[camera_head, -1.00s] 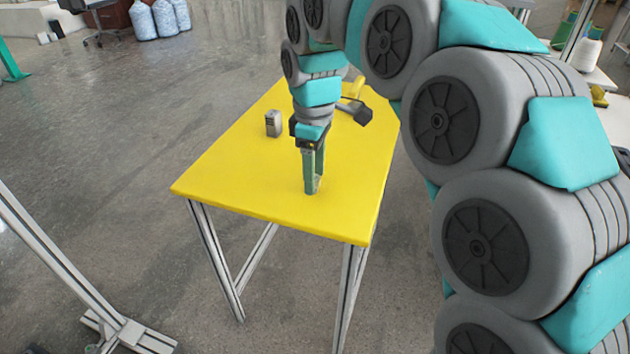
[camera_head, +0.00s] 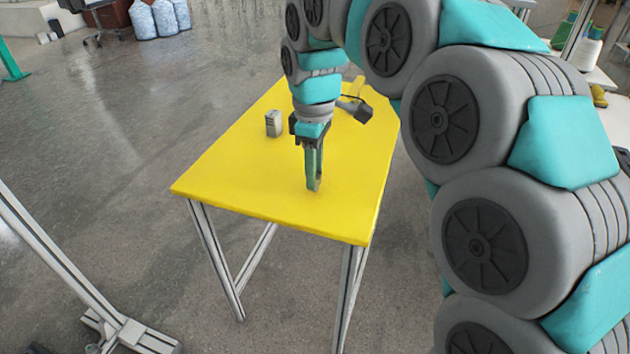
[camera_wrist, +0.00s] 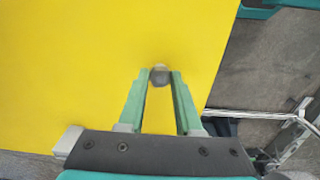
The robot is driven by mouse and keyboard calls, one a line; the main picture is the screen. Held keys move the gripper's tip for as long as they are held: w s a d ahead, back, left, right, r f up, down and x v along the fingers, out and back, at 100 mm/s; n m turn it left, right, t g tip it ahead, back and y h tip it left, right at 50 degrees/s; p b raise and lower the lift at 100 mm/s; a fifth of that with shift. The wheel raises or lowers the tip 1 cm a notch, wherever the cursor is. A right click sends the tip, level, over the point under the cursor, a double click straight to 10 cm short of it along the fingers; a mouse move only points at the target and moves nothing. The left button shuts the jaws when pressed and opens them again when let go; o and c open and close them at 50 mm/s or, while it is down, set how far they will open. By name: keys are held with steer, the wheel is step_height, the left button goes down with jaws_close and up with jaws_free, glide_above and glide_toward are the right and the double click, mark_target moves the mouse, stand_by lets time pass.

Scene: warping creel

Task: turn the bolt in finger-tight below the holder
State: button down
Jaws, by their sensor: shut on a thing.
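My gripper (camera_head: 314,188) points down low over the near part of the yellow table. Its green fingers are shut on a small grey round-headed piece, which I take to be the bolt (camera_wrist: 160,77). The wrist view shows the piece between the two fingertips of my gripper (camera_wrist: 160,74), against the yellow tabletop. In the head view the fingers hide it. Whether it touches the table I cannot tell. I cannot make out the holder in either view.
The yellow table (camera_head: 235,165) is mostly bare. A small grey box (camera_head: 273,123) stands left of my arm. A metal frame post (camera_head: 50,260) stands on the floor at left.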

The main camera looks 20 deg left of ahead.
steer(key=shift+r+p, duration=0.95)
steer(key=shift+r, duration=1.1)
